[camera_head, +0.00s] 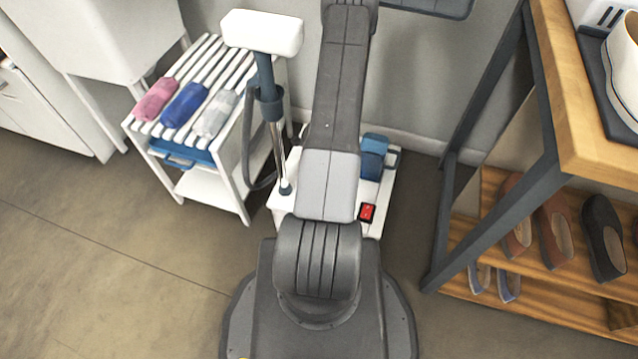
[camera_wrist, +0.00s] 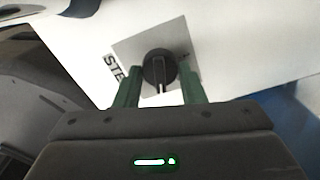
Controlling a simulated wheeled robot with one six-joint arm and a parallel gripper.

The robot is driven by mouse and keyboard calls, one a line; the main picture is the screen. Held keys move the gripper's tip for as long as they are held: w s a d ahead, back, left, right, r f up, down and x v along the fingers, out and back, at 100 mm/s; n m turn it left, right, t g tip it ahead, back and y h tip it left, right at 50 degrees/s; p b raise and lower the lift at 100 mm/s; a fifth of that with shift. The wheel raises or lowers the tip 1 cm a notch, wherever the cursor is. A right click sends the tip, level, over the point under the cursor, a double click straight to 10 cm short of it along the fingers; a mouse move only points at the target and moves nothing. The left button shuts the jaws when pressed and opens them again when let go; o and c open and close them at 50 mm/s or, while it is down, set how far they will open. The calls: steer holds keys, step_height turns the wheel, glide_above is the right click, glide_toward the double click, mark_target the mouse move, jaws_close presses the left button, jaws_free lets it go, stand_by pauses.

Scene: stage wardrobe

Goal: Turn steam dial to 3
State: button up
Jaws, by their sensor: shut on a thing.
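The steam dial (camera_wrist: 157,67) is a dark round knob on a grey plate (camera_wrist: 180,42) set in a white panel, in the wrist view. Part of a label beginning "STE" shows at the plate's left edge. The dial's scale numbers cannot be read. My gripper (camera_wrist: 160,90) has its two green fingers on either side of the dial, shut on it. In the head view, my arm covers the dial and gripper. The white steamer base (camera_head: 380,205) shows partly behind my arm, with a red switch (camera_head: 367,212) and a blue tank (camera_head: 374,157).
A white slatted rack (camera_head: 243,165) with pink, blue and grey rolled cloths stands left of the steamer. The steamer's pole (camera_head: 278,145) and hose rise between them. A wood-topped shelf (camera_head: 575,110) with shoes stands at right. Floor at left is clear.

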steer(key=shift+m+b, duration=0.65)
steer(key=shift+m, duration=0.65)
steer(key=o, duration=1)
steer(key=shift+r, duration=0.1)
step_height(320, 180, up, 14)
steer(key=p, duration=1.2)
steer(key=shift+f, duration=0.2)
step_height(320, 180, down, 14)
steer(key=b, duration=1.2)
steer(key=shift+r, duration=0.25)
